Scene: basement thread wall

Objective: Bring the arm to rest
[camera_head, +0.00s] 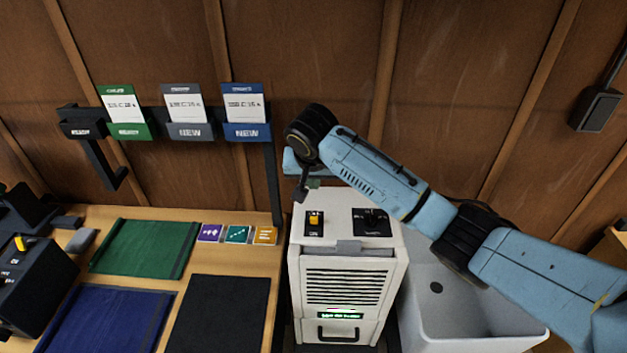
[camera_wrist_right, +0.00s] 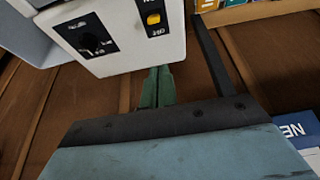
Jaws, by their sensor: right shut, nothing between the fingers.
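My right arm, light blue with black joints, reaches in from the lower right in the head view and bends down at a black joint. My right gripper (camera_head: 314,184) is at its end, just above the back of a white machine (camera_head: 350,262), and is mostly hidden by the arm. In the right wrist view its greenish fingers (camera_wrist_right: 157,88) are together with nothing between them. The white machine's top, with a yellow switch (camera_wrist_right: 153,18), is close to the fingertips there; whether they touch it I cannot tell. My left gripper is not in view.
A rack (camera_head: 200,118) with several card holders hangs left of my gripper. Below it are a green mat (camera_head: 145,248), a blue mat (camera_head: 108,318) and a black mat (camera_head: 222,315) on a wooden bench. A white sink (camera_head: 470,310) lies under my forearm.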

